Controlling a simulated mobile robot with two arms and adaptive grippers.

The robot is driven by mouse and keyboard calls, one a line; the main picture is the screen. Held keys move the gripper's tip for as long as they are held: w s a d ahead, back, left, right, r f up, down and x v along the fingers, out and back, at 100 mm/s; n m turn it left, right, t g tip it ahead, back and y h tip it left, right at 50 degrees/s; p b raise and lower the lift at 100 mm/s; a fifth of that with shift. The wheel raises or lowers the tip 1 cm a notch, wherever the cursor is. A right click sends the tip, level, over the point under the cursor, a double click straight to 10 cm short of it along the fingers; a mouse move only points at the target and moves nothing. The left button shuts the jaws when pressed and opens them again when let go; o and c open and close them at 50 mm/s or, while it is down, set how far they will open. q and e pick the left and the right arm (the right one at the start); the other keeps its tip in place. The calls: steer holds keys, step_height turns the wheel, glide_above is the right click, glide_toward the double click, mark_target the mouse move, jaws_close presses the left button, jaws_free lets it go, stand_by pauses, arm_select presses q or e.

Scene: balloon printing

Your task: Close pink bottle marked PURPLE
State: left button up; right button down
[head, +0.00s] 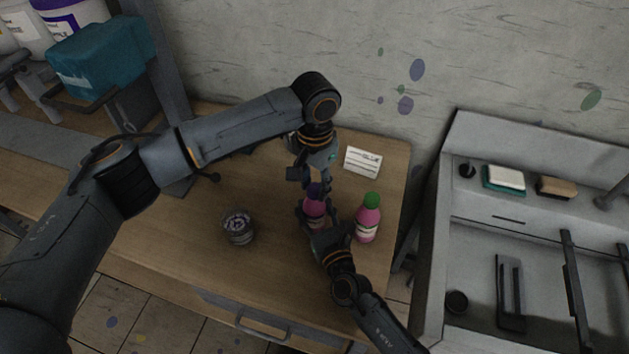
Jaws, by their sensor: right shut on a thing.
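A pink bottle (314,208) stands on the wooden table with a dark purple cap (315,190) at its top. I cannot tell whether the cap is seated. My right gripper (313,222) comes from the lower right and is shut on the pink bottle's body. My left gripper (312,178) points down from above, with its fingertips at the purple cap. Whether its fingers are shut on the cap is too small and dark to tell. The marking on the bottle cannot be read.
A second pink bottle with a green cap (367,217) stands close on the right. A white label card (363,161) stands behind. A round dark container (238,228) is on the left. The table's (270,270) right edge is near, with a grey sink (470,250) beyond.

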arm_select(q)
jaws_close()
steer(key=o, duration=0.7)
jaws_free()
steer(key=shift+c, duration=0.2)
step_height(320, 180, up, 12)
arm_select(e)
steer(key=c, duration=0.5)
jaws_free()
